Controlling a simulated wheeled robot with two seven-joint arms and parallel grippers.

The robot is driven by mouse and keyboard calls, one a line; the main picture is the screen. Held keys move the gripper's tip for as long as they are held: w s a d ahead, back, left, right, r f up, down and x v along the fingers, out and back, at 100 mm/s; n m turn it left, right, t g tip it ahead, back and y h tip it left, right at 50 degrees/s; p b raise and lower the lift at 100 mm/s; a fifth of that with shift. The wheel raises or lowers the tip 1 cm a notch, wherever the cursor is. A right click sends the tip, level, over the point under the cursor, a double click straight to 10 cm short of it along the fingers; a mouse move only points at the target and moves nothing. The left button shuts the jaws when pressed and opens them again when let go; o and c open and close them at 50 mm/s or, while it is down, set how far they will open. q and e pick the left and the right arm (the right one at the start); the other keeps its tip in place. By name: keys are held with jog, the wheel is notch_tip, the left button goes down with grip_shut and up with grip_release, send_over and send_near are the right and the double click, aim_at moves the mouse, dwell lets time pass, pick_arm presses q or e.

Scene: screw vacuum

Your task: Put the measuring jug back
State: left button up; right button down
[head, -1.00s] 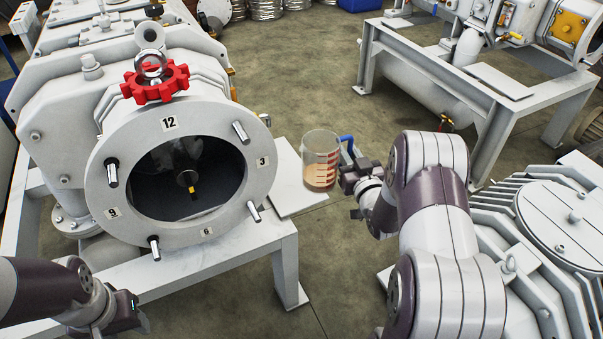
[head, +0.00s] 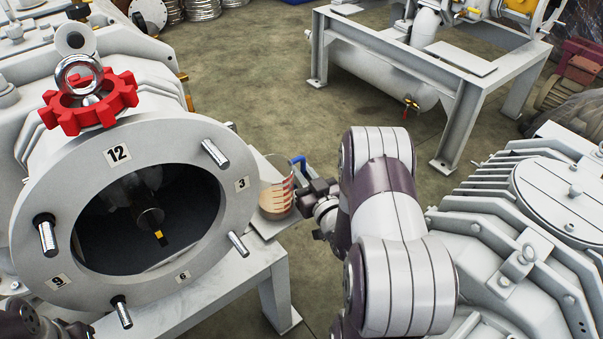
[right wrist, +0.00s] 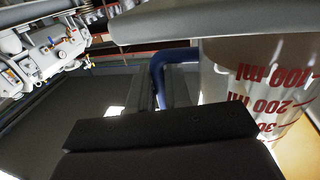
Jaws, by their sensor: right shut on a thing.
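The measuring jug (head: 277,192) is clear with red graduation marks, a blue handle and some amber liquid at the bottom. In the head view it is held roughly upright beside the white side shelf (head: 266,226) of the machine's frame. I cannot tell whether it touches the shelf. My right gripper (head: 304,188) is shut on its blue handle. The right wrist view shows the jug (right wrist: 270,90) at the right and its handle (right wrist: 165,78) behind the dark jaw. My left gripper (head: 72,330) is only partly in view at the bottom left, its jaws unclear.
The large round flange (head: 228,190) with numbered marks and protruding studs stands just left of the jug. A red handwheel (head: 90,100) sits above it. A ribbed grey machine (head: 500,240) stands at the right. Open floor (head: 270,95) lies behind the jug.

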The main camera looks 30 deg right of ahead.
jog(key=c, duration=1.1)
grip_release()
jog(key=shift+f, duration=0.2)
jog(key=shift+r, duration=0.1)
jog(key=shift+r, duration=0.15)
jog(key=shift+s+a+p, duration=0.25)
jog(key=shift+s+p, duration=0.2)
jog(key=shift+s, duration=1.5)
jog(key=shift+s+a+p, duration=0.25)
jog(key=shift+s+p, duration=0.2)
jog(key=shift+s, duration=1.55)
jog(key=shift+s+a+p, duration=0.25)
jog(key=shift+s+p, duration=0.2)
jog(key=shift+s, duration=1.5)
